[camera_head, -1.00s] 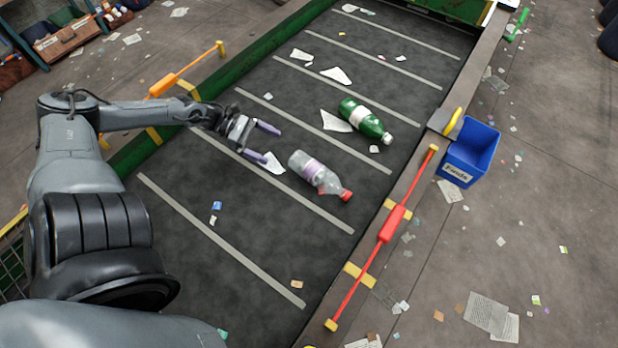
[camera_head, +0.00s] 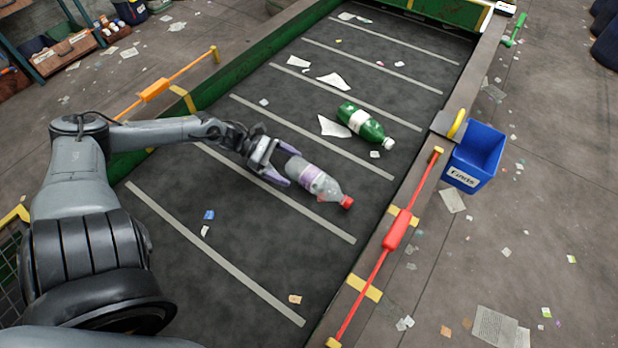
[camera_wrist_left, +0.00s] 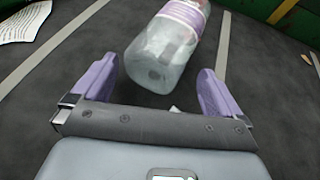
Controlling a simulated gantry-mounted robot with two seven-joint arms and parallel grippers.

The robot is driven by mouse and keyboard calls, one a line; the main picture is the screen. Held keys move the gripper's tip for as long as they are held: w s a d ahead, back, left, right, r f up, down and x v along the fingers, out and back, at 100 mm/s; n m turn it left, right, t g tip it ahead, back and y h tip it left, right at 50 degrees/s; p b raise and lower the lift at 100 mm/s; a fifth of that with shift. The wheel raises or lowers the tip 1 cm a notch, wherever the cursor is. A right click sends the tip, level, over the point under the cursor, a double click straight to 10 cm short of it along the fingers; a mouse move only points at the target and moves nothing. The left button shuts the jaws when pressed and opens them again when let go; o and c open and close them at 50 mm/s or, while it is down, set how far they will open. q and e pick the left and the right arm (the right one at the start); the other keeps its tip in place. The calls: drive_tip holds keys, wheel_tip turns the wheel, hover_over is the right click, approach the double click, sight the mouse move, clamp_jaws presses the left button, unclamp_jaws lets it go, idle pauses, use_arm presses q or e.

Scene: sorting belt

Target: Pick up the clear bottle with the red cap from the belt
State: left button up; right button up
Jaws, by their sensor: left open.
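The clear bottle with the red cap (camera_head: 318,183) lies on its side on the dark belt (camera_head: 190,265), its cap pointing to the lower right and its base toward my left gripper. It has a pale purple label. My left gripper (camera_head: 282,166) is open, its purple fingers at the base end of the bottle. In the left wrist view, the bottle's base (camera_wrist_left: 160,65) is ahead of and between the open fingers (camera_wrist_left: 158,85), with room on both sides. The cap is out of that view. My right gripper is not in view.
A green bottle (camera_head: 365,122) lies further up the belt. A blue bin labelled Finds (camera_head: 474,155) stands beyond the right belt edge. A red pull bar (camera_head: 396,230) runs along that edge. Paper scraps (camera_head: 334,80) lie on the belt.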

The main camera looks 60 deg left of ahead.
use_arm(q)
drive_tip(key=shift+b+x, duration=0.35)
drive_tip(key=shift+x, duration=1)
drive_tip(key=shift+c, duration=0.5)
drive_tip(key=c, duration=0.9)
